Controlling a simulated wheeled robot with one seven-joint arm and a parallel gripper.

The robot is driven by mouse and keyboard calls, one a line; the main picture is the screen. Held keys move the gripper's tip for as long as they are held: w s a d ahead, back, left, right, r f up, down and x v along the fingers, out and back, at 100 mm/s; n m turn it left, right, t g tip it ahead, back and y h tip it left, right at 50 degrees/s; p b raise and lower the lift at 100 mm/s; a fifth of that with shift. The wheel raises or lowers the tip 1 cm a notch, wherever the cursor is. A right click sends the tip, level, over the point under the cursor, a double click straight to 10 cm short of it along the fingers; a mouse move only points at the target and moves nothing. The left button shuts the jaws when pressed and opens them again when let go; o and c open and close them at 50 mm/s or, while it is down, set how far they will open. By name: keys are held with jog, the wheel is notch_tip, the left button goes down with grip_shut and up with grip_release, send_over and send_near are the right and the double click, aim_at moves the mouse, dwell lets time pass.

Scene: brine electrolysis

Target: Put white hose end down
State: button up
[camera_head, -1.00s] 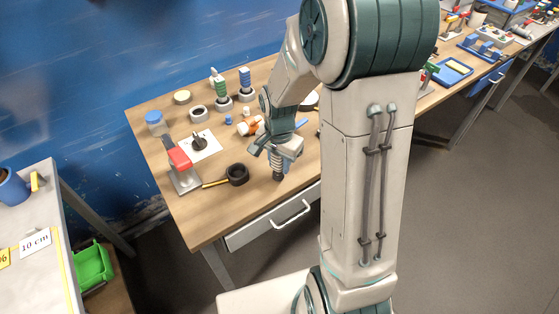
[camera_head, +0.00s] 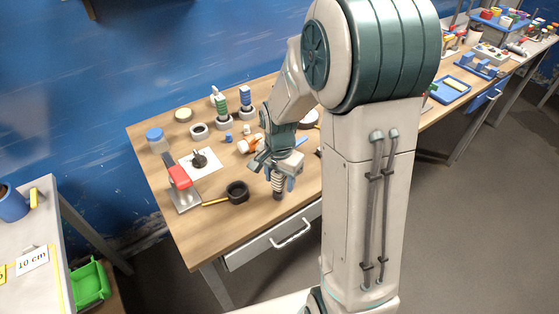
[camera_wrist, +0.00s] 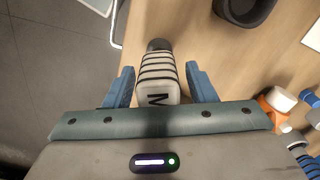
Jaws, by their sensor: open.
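The white hose end (camera_wrist: 157,72) is a pale piece with dark rings, a dark tip and a black letter M on its near part. In the wrist view it lies between the two blue fingers of my gripper (camera_wrist: 160,80), with a gap on each side. My gripper is open around it. In the head view my gripper (camera_head: 279,178) is over the front part of the wooden table, and the ringed hose end (camera_head: 278,186) points down below it. I cannot tell whether its tip touches the table.
A black round holder (camera_head: 237,191) is left of the gripper, with a red-topped stand (camera_head: 182,187) further left. An orange-and-white bottle (camera_head: 249,145) lies behind. Green (camera_head: 222,107) and blue (camera_head: 246,100) ringed pieces stand at the back. The table's front edge is close.

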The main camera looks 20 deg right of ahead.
notch_tip(320, 180, up, 10)
jog(key=shift+f, duration=0.1)
jog(key=shift+s+r, duration=0.2)
jog(key=shift+r, duration=0.4)
jog(key=s+r+n+t, duration=0.3)
jog(key=s+n, duration=0.7)
jog(key=s, duration=0.4)
jog(key=shift+s+a+r, duration=0.2)
jog(key=shift+s+a, duration=0.1)
dwell(0.5)
